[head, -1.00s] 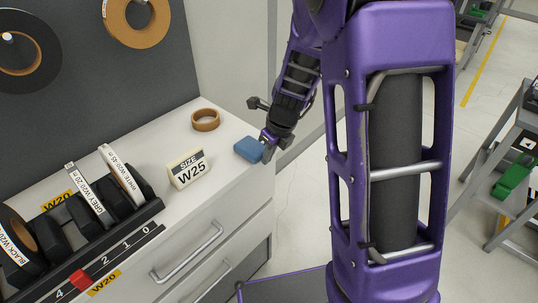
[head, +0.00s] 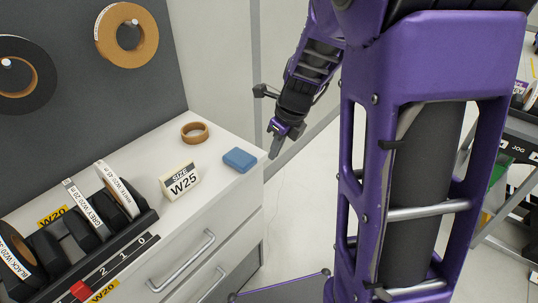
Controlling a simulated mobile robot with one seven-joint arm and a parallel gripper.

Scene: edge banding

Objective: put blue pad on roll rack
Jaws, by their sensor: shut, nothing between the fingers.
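The blue pad (head: 239,160) lies flat on the white cabinet top, near its right edge, to the right of the W25 size sign. My gripper (head: 274,150) is shut and empty, just to the right of the pad in the picture and apart from it. The roll rack (head: 140,226) stands at the front left of the cabinet top. It is black, with slots that hold several labelled rolls, a number scale and a red marker. Its left end is cut off by the picture edge.
A brown tape ring (head: 195,132) lies behind the W25 size sign (head: 180,181) on the cabinet top (head: 215,178). Large rolls (head: 145,52) hang on the grey wall panel. Drawers with handles (head: 183,262) are below. My purple arm and body fill the right side.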

